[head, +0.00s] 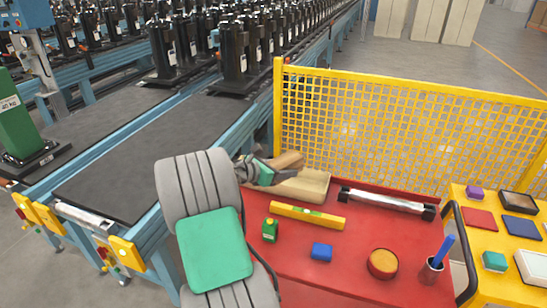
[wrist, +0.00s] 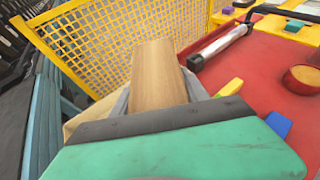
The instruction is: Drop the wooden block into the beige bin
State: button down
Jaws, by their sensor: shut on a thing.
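My gripper (head: 263,170) is shut on the wooden block (head: 288,161) at the back left of the red table. In the wrist view the brown block (wrist: 157,75) sticks out beyond the gripper, towards the yellow mesh. The beige bin (head: 307,186) is on the red table just below and to the right of the block in the head view. The block overlaps the bin's left part in the picture; how high it is above the bin I cannot tell. In the wrist view the bin is mostly hidden behind my gripper and the block.
A yellow level (head: 307,215), a green bottle-like item (head: 270,230), a blue block (head: 321,251), a round tub (head: 382,263) and a metal bar (head: 387,203) lie on the red table (head: 350,280). A yellow mesh fence (head: 400,130) stands right behind. A conveyor (head: 120,170) runs at left.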

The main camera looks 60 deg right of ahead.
jog(key=d+f+m+g+p, duration=0.1)
jog(key=d+f+p, duration=0.2)
jog(key=d+f, duration=0.45)
jog(key=w+d+r+n+t, duration=0.1)
jog(key=w+d+r, duration=0.5)
jog(key=w+r, duration=0.1)
notch_tip(320, 180, down, 6)
jog(key=b, duration=0.6)
jog(key=shift+f+n+t+b, duration=0.25)
jog(key=shift+n+t+b, duration=0.05)
jog(key=shift+t+b, duration=0.1)
jog(key=shift+d+r, duration=0.1)
jog(key=shift+c, duration=2.4)
grip_release()
